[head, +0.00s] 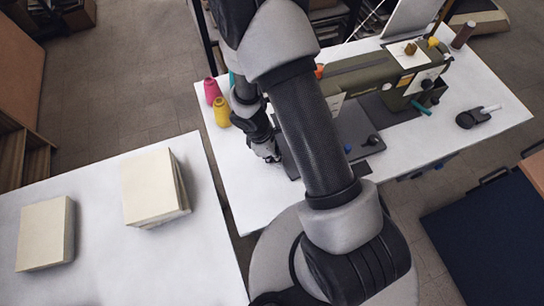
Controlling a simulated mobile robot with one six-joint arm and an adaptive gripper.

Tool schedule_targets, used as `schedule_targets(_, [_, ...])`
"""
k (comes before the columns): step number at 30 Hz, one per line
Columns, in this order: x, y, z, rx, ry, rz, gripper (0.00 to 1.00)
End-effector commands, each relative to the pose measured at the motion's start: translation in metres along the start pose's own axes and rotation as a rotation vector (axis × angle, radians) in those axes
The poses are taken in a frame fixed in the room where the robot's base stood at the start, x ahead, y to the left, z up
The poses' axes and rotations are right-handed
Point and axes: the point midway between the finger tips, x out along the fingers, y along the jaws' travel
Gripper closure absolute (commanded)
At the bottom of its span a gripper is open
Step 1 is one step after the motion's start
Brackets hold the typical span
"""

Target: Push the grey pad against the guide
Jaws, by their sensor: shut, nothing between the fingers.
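My gripper (271,155) is low over the white sewing table, left of the sewing machine (385,80). It is small in view and partly covered by my own arm; its fingers are shut with nothing between them. A flat dark grey piece (352,128) lies beside the gripper at the machine's front, and my arm hides its middle. I cannot tell whether this is the grey pad or the machine's bed, nor whether the gripper touches it. I cannot make out the guide for certain.
Pink (212,91) and yellow (222,111) thread cones stand at the table's left edge. A stack of cream pieces (153,187) and another cream block (45,234) lie on the left white table (110,270). A black tool (474,117) lies at the right. The sewing table's front left is clear.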

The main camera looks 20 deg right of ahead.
Motion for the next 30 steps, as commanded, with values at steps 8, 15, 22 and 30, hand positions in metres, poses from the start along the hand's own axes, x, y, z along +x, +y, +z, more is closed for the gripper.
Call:
schedule_targets(8, [-0.010,0.002,-0.001,0.001,0.002,0.005,1.00])
schedule_targets(15, [-0.057,0.002,-0.002,0.001,0.003,0.007,1.00])
schedule_targets(22, [-0.101,0.001,-0.002,-0.001,0.002,0.005,1.00])
schedule_targets(30, [-0.120,0.000,-0.002,-0.002,0.000,0.001,1.00])
